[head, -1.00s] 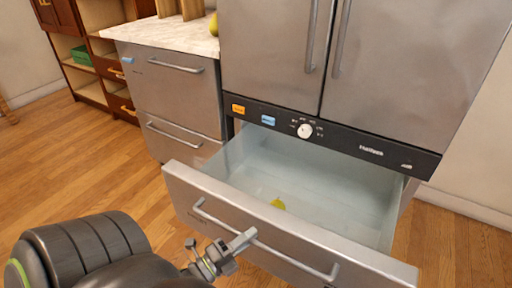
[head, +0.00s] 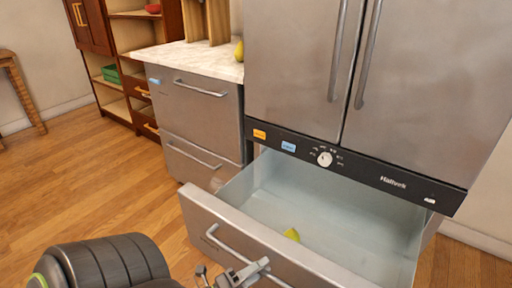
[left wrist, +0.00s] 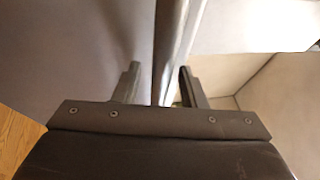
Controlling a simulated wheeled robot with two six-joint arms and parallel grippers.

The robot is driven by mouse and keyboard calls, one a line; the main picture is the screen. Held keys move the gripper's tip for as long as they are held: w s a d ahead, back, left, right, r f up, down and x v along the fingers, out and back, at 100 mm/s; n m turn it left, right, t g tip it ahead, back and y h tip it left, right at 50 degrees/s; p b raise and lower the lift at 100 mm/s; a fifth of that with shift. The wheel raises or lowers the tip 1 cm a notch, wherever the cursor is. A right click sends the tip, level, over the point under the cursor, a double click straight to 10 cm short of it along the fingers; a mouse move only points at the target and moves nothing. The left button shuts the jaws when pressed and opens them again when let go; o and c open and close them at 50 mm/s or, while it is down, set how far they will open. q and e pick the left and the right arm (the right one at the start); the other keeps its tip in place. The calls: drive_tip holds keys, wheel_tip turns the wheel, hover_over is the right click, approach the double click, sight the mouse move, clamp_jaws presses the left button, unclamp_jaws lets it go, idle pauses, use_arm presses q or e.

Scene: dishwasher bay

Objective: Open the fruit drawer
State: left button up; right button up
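The fruit drawer (head: 225,222) is the wide bottom drawer of the steel fridge, pulled well out. Its pale inside shows, with a yellow fruit (head: 291,235) in it. A bar handle (head: 226,247) runs along its front. My left gripper (head: 257,272) is at the drawer front, beside the handle in the head view. In the left wrist view its two fingers (left wrist: 160,88) stand apart, with a narrow bar or edge between them. I cannot tell whether they touch it. My right gripper is not in view.
The fridge doors (head: 300,70) above are shut. A steel drawer unit (head: 195,110) with a pale countertop stands to the left, and a wooden shelf (head: 125,65) behind it. The wooden floor (head: 80,170) at left is clear.

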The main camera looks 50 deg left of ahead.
use_arm(q)
drive_tip(key=v, duration=1.7)
drive_tip(key=shift+s, duration=0.25)
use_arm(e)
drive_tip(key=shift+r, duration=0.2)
use_arm(q)
drive_tip(key=shift+f, duration=0.1)
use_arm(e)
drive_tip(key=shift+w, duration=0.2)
